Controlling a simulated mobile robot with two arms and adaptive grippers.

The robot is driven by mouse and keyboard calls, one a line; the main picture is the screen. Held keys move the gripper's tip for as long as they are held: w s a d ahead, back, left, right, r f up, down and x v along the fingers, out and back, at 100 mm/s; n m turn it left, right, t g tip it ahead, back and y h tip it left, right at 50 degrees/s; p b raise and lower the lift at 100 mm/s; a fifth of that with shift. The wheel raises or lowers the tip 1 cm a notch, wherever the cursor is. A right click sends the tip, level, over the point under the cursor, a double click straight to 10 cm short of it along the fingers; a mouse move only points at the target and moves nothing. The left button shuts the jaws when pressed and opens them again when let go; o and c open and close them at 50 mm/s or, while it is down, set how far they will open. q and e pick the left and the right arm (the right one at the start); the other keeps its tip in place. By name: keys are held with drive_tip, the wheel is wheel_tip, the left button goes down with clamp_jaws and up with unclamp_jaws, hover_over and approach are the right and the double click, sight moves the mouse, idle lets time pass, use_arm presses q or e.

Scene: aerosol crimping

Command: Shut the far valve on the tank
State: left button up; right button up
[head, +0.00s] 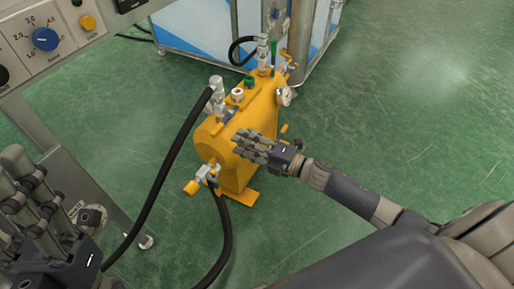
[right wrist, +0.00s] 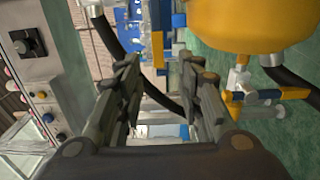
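The yellow tank (head: 262,112) stands on the green floor in the middle of the head view. At its far end are metal fittings and a small valve with a yellow handle (head: 291,66). A near valve (head: 207,173) with a yellow handle sits at the near end. My right gripper (head: 250,143) is in front of the tank's right side, empty. In the right wrist view its fingers (right wrist: 165,100) are apart, with the tank (right wrist: 250,22) above right and a yellow-handled valve (right wrist: 240,95) beside the right finger. My left gripper (head: 22,185) is at the lower left; its opening is unclear.
A black hose (head: 165,175) runs from the tank's top to the lower left. Another hose (head: 224,235) hangs from the near valve. A control panel (head: 60,40) with knobs is at the upper left. A blue-and-white cabinet (head: 190,28) stands behind. The floor at right is clear.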

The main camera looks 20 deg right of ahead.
drive_tip(key=shift+v, duration=2.3)
